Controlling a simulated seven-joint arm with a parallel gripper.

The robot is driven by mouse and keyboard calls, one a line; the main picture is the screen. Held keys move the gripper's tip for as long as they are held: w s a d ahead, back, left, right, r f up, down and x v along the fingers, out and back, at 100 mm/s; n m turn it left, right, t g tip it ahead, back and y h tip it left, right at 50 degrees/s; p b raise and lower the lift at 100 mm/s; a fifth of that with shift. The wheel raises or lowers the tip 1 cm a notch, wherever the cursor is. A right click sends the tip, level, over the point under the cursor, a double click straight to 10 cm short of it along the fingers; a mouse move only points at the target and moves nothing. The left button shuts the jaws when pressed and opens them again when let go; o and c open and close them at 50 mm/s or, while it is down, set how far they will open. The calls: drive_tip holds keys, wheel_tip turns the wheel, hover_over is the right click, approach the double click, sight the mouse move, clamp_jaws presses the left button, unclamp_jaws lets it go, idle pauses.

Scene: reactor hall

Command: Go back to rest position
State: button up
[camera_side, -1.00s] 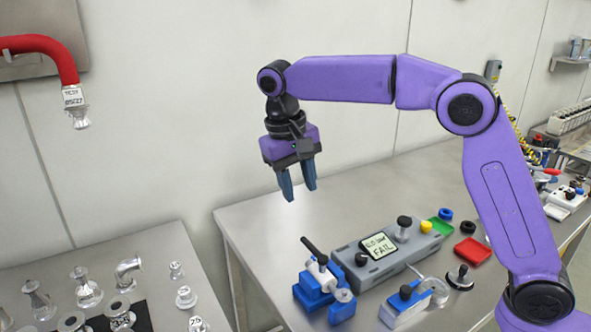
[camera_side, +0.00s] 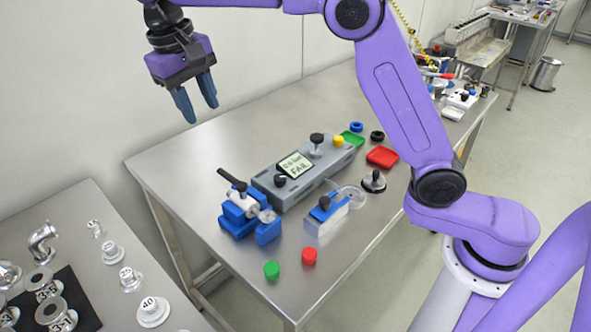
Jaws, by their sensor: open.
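My gripper (camera_side: 198,108) is open and empty. It hangs in the air at the upper left, above the far left part of the steel table (camera_side: 160,165), with its two blue-grey fingers pointing down. It touches nothing. My purple arm reaches back to its base at the lower right.
On the table are a grey device (camera_side: 310,170) whose screen reads FAIL, a blue clamp (camera_side: 240,220), a blue and white block (camera_side: 326,215), a red tray (camera_side: 382,157), a green tray (camera_side: 352,139), and green (camera_side: 271,270) and red (camera_side: 309,256) caps. Metal fittings (camera_side: 112,252) stand on the left table.

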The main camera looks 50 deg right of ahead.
drive_tip(key=s+d+f+n+y, duration=0.1)
drive_tip(key=s+d+f+n, duration=0.3)
drive_tip(key=s, duration=0.7)
drive_tip(key=s+d+f+n, duration=0.4)
drive_tip(key=s+d, duration=0.4)
drive_tip(key=s, duration=0.3)
drive_tip(key=s+d+f+n+y, duration=0.1)
drive_tip(key=s+d+f+n, duration=0.3)
drive_tip(key=s, duration=0.7)
drive_tip(key=shift+d+f+y, duration=0.3)
drive_tip(key=shift+d+f, duration=0.05)
drive_tip(key=shift+d, duration=0.65)
